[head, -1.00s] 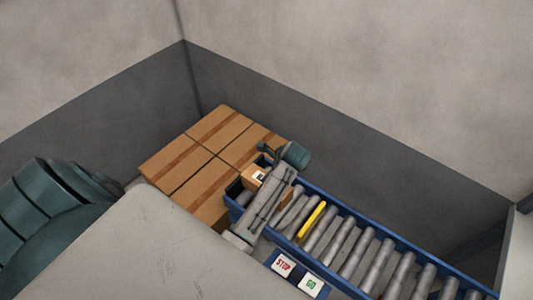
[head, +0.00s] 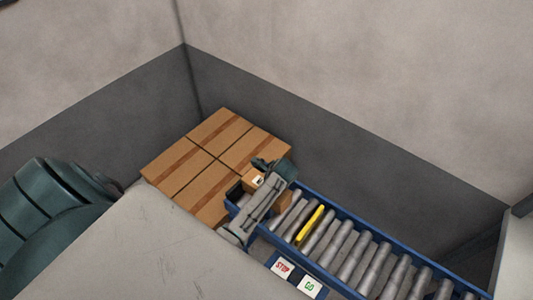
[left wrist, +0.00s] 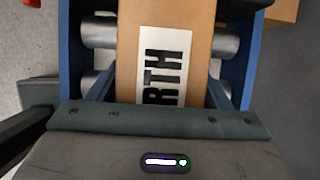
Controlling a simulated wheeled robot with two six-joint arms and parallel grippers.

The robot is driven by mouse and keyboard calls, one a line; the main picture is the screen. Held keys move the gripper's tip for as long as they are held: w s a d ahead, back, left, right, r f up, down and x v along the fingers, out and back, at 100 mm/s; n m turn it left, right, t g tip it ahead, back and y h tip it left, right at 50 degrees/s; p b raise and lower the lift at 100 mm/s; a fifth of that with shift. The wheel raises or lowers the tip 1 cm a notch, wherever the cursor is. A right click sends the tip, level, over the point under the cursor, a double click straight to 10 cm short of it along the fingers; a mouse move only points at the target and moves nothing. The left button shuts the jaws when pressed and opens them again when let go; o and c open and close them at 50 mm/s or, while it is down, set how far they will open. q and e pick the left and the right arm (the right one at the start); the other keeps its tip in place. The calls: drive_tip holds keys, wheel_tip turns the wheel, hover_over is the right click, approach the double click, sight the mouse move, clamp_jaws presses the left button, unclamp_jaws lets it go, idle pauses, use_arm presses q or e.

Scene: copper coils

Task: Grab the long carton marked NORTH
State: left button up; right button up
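The brown carton with a white label (left wrist: 164,68) lies on the rollers in the left wrist view. The letters RTH show; the rest of the word is hidden by my gripper's body. In the head view the carton (head: 255,180) is at the left end of the conveyor, largely covered by my left arm. My left gripper (head: 262,190) is right over it. In the left wrist view slanted grey-blue parts flank the carton, but I cannot tell whether they are fingers touching it. My right gripper is not in view.
The blue-framed roller conveyor (head: 375,228) runs to the lower right, with one yellow roller (head: 310,226). STOP (head: 282,267) and GO (head: 309,289) buttons sit on its near side. Several large brown boxes (head: 215,150) stand close behind its left end, against the dark wall (head: 330,140).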

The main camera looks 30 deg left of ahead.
use_arm(q)
drive_tip(key=c, duration=0.8)
drive_tip(key=shift+r, duration=0.1)
